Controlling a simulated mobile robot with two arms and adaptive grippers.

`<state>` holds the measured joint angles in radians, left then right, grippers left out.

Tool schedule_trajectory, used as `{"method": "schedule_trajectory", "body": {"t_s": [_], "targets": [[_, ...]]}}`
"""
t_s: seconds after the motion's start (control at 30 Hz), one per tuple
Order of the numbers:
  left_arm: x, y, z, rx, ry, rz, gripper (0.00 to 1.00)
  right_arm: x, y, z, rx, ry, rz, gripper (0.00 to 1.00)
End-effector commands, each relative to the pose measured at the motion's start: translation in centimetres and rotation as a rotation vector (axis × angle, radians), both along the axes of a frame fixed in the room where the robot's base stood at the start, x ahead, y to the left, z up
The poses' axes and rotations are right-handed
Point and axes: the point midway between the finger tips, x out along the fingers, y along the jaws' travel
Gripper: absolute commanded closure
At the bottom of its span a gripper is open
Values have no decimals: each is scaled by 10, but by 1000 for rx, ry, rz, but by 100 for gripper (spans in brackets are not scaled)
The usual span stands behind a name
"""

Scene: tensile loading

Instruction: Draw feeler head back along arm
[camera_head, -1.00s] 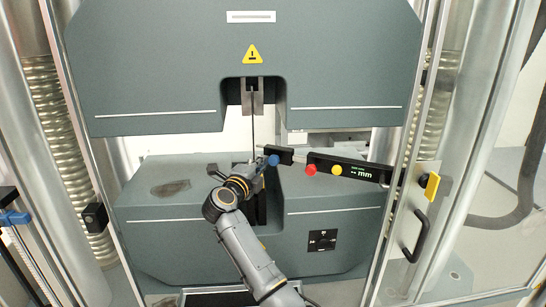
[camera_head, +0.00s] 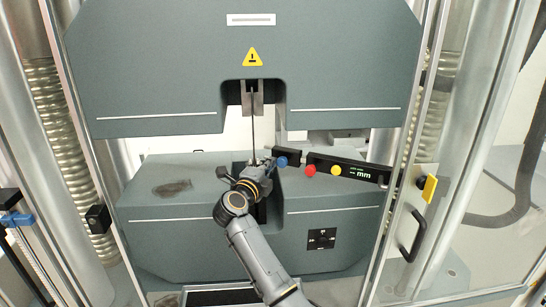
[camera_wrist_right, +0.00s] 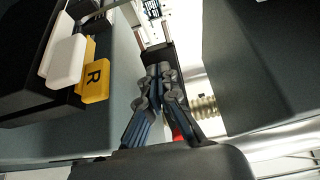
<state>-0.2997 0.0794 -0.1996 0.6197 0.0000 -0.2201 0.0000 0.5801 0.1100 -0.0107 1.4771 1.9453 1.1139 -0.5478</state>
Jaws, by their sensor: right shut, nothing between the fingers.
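The feeler arm (camera_head: 360,172) is a dark bar reaching in from the right door post, with a "mm" display, a red knob (camera_head: 310,170) and a yellow knob (camera_head: 335,170). The feeler head (camera_head: 292,157) is the dark block at its left end, with a blue knob (camera_head: 281,161) on its near side. The head is a little right of the thin upright specimen (camera_head: 253,122). My right gripper (camera_head: 268,163) is shut and empty, its tips just left of the blue knob; contact cannot be told. Its closed fingers show in the wrist view (camera_wrist_right: 163,75). My left gripper is out of view.
The upper crosshead (camera_head: 330,60) hangs above and the lower block (camera_head: 165,235) stands below, with a narrow gap between. The door with its black handle (camera_head: 414,240) is at the right. The wrist view shows a yellow tab marked R (camera_wrist_right: 95,80) at the left.

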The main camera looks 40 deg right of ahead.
Motion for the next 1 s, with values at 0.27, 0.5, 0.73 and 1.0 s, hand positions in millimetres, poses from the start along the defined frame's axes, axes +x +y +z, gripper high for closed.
{"method": "schedule_trajectory", "body": {"t_s": [0.27, 0.5, 0.73, 1.0], "targets": [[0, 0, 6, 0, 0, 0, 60, -7, -4, 1, 0, 0, -1, 100], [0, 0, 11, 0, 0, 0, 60, -12, -7, 1, -1, 0, 0, 100], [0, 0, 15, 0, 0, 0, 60, -17, -10, 1, -1, 0, -1, 100], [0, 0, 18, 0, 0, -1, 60, -22, -14, 0, 0, 1, -4, 100]]}}
